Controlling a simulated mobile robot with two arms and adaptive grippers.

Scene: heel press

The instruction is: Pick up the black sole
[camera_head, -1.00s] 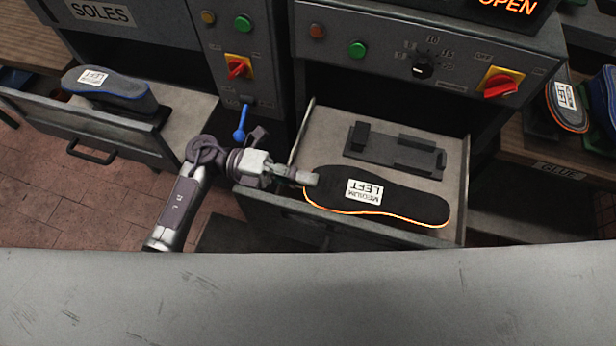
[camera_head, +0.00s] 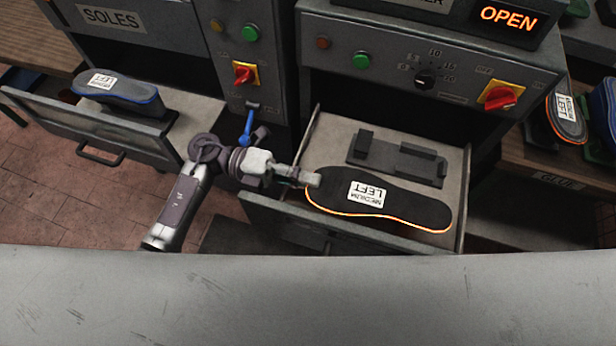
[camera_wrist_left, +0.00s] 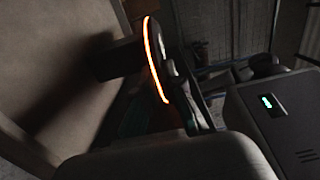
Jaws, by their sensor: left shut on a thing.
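The black sole (camera_head: 400,204) has a glowing orange edge and a white label reading MEDIUM LEFT. It is at the front of the open press drawer (camera_head: 450,160), in front of the dark fixture (camera_head: 395,160). My left gripper (camera_head: 312,179) is shut on the sole's left end. In the left wrist view the sole's orange edge (camera_wrist_left: 153,60) shows beside the dark gripper fingers (camera_wrist_left: 185,95). Whether the sole is clear of the drawer floor I cannot tell. My right gripper is not in view.
A drawer (camera_head: 60,115) at left holds blue-edged soles (camera_head: 120,92). A blue lever (camera_head: 248,122) stands close behind my left wrist. Control panels with red switches (camera_head: 500,97) rise behind. More soles (camera_head: 567,117) stand on the right shelf. A grey surface (camera_head: 300,300) fills the front.

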